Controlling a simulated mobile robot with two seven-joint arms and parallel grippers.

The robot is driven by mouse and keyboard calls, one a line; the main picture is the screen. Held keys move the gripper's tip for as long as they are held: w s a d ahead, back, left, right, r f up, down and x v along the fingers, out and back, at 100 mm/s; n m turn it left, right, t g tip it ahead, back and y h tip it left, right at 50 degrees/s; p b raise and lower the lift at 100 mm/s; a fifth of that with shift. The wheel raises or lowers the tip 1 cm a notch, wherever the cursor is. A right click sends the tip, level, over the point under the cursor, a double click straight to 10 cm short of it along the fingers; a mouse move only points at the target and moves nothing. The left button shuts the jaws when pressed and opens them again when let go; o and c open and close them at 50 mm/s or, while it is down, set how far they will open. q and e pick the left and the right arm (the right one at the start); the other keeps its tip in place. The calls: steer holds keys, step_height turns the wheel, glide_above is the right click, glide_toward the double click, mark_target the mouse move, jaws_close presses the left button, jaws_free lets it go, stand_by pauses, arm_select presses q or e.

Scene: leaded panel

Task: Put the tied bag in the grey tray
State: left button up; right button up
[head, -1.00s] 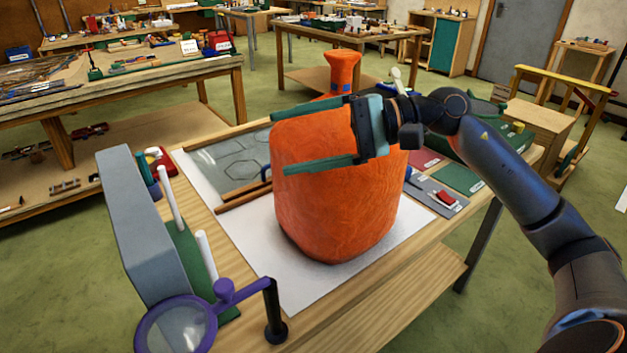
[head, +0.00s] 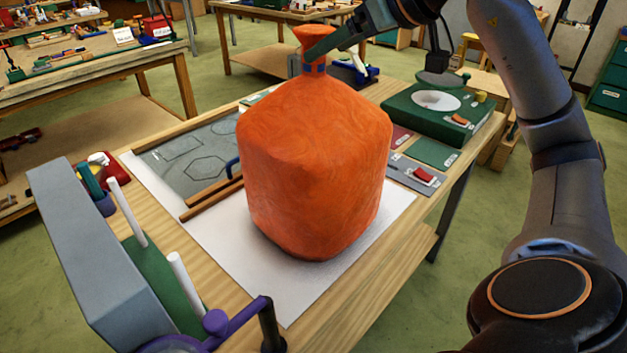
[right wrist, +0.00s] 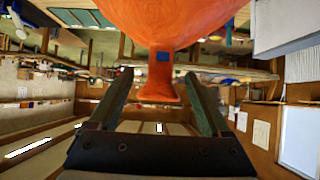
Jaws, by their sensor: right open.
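The tied bag (head: 315,165) is big, orange and upright on a white sheet on the workbench. Its narrow neck has a blue tie (head: 314,69) and a flared top. My right gripper (head: 318,52) is at the neck, coming in from the upper right, with its green fingers apart. In the right wrist view, which is upside down, the bag's neck (right wrist: 161,75) shows between the open fingertips (right wrist: 160,82), with a gap on each side. I cannot surely pick out the grey tray; a flat grey piece (head: 402,180) with a red item lies right of the bag. My left gripper is not in view.
A tall grey block (head: 85,250) and white posts (head: 185,280) stand at the bench's left. A purple-framed magnifier (head: 235,318) is at the front. A green box (head: 440,108) stands at the back right. Bare white sheet (head: 285,285) shows before the bag.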

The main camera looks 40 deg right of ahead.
steer(key=p+x, duration=0.1)
steer(key=x, duration=0.4)
steer(key=shift+w+f, duration=0.15)
steer(key=shift+w, duration=0.05)
jaws_close()
stand_by(0.5)
stand_by(0.6)
steer(key=shift+r, duration=0.25)
